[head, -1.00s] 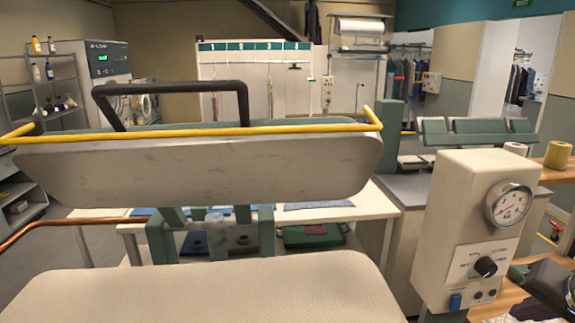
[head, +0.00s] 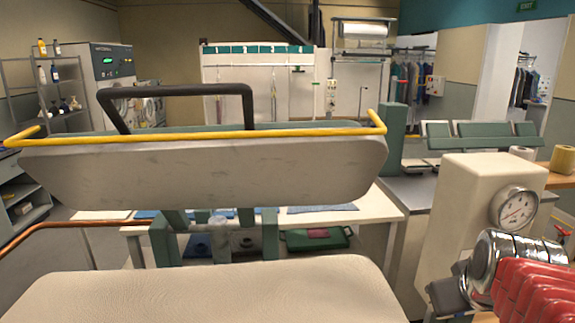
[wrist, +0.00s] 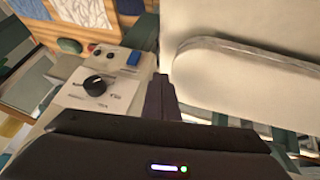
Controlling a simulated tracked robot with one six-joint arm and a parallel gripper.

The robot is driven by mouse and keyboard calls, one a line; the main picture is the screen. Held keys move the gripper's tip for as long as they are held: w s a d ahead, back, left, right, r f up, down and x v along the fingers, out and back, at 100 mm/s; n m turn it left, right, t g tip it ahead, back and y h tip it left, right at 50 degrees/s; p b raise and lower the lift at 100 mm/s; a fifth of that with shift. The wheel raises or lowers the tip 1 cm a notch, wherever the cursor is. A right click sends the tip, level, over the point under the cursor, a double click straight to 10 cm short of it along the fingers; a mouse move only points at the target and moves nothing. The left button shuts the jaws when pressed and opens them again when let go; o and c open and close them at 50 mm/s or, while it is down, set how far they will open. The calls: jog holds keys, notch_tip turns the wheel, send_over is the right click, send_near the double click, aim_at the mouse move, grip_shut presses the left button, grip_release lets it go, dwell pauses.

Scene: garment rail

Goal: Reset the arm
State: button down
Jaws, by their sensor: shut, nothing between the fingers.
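My gripper (wrist: 161,98) shows in the wrist view as dark fingers closed together, with nothing held between them. It points toward the gap between the cream control box (wrist: 85,88) and the pale press platen (wrist: 250,85). In the head view my arm, with red ribbed and chrome parts, enters at the lower right, in front of the control box (head: 462,205). The fingertips cannot be made out clearly there.
The press's raised upper platen (head: 200,172), with yellow rail (head: 200,135) and black handle (head: 175,89), hangs above the padded lower board (head: 210,295). A pressure gauge (head: 517,207) faces front. Tables stand behind; a wooden shelf (head: 560,181) is at right.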

jog(key=s+a+f+y, duration=0.1)
jog(key=s+a, duration=0.3)
jog(key=a, duration=0.4)
jog(key=s+a+f+g+y, duration=0.1)
jog(key=s+a+f, duration=0.3)
jog(key=a, duration=0.4)
jog(key=shift+s+y, duration=0.3)
jog(key=shift+s, duration=0.05)
jog(key=shift+f, duration=0.1)
dwell(1.4)
